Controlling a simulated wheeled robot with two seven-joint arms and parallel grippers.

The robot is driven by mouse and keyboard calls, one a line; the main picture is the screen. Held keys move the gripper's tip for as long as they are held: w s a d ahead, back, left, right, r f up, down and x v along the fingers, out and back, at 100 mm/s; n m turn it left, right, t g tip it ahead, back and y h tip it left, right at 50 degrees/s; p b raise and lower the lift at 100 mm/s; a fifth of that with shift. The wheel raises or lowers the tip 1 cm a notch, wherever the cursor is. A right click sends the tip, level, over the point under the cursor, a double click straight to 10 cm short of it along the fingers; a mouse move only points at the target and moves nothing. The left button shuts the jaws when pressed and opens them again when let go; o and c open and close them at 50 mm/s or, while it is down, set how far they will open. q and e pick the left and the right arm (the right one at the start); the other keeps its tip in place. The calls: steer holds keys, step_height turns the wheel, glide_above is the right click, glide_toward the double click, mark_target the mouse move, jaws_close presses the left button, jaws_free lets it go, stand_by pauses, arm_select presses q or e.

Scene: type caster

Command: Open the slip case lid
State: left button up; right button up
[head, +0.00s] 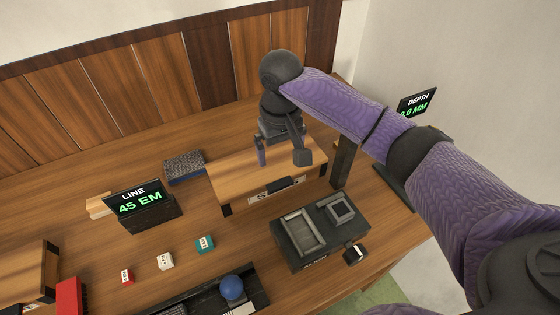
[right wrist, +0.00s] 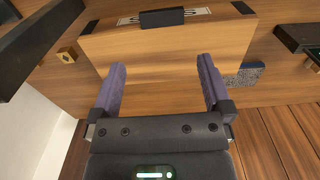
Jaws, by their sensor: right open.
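The slip case (head: 233,178) is a long wooden box with black corners at the back of the desk. Its front carries a pale label strip and a dark handle (head: 278,184). My right gripper (head: 282,156) hangs over the case, its purple fingers apart with nothing between them. In the right wrist view the open fingers (right wrist: 161,68) lie over the plain wooden top of the case (right wrist: 158,45), and the dark handle (right wrist: 162,17) shows at the far edge. I cannot tell whether the fingers touch the wood. The lid looks shut. My left gripper is not in view.
A black post (head: 342,163) stands close to the case's right end. A dark block with metal frames (head: 321,232) sits in front. A speckled block (head: 184,167) and LINE display (head: 140,200) are left.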

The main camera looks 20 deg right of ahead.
mark_target(281, 184)
steer(key=f+b, duration=0.1)
steer(key=f, duration=0.2)
steer(key=f+b, duration=0.1)
steer(key=f, duration=0.2)
steer(key=f+b, duration=0.1)
steer(key=f, duration=0.2)
steer(key=shift+s+a, duration=0.15)
steer(key=shift+s, duration=0.2)
steer(key=shift+c, duration=0.4)
jaws_close()
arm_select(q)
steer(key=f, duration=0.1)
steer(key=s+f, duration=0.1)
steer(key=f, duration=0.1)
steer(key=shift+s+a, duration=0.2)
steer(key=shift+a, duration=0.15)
